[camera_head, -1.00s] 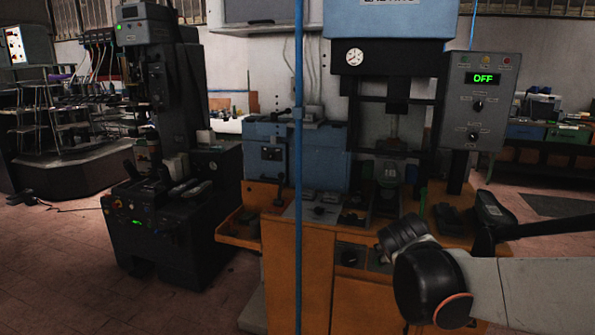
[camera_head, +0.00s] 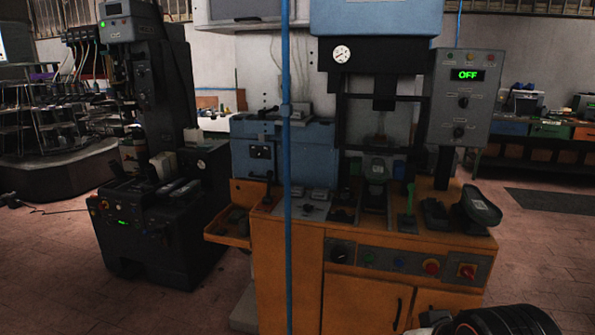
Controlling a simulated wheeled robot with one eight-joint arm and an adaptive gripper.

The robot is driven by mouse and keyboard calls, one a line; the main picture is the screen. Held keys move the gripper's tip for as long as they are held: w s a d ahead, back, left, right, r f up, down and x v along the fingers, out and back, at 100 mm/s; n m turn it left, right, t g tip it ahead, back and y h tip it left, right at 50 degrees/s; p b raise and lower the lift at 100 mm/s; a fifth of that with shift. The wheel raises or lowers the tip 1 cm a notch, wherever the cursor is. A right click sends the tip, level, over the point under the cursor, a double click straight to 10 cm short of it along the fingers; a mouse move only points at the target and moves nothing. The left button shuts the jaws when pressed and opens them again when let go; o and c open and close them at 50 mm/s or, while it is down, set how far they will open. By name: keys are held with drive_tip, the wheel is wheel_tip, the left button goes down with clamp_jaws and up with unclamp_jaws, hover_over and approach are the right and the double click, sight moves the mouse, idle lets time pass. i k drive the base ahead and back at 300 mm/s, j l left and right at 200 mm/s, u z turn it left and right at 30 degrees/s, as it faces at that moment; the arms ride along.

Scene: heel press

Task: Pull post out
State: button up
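The heel press stands at centre right, with a blue head (camera_head: 380,18), a round white gauge (camera_head: 341,54) and a dark ram (camera_head: 384,103). Under the ram, a dark upright piece with a grey top (camera_head: 376,171) stands on the press bed; it may be the post, but I cannot tell for certain. A dark ribbed part of my arm (camera_head: 506,321) shows at the bottom right, low in front of the cabinet. My gripper's fingers do not show, and nothing of mine touches the press.
The orange cabinet (camera_head: 290,272) carries the press, with switches on its front panel (camera_head: 408,262). The control box (camera_head: 461,98) reads OFF. A grey pedal-like piece (camera_head: 480,207) sits at the right corner. A blue vertical pole (camera_head: 287,170) crosses the view. Floor is open at right.

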sight(374, 196)
drive_tip(key=i+j, duration=0.2)
drive_tip(key=i+j+z, duration=0.15)
drive_tip(key=z, duration=0.2)
drive_tip(key=i+j+z, duration=0.2)
drive_tip(key=z, duration=0.15)
drive_tip(key=i+j+z, duration=0.2)
drive_tip(key=z, duration=0.15)
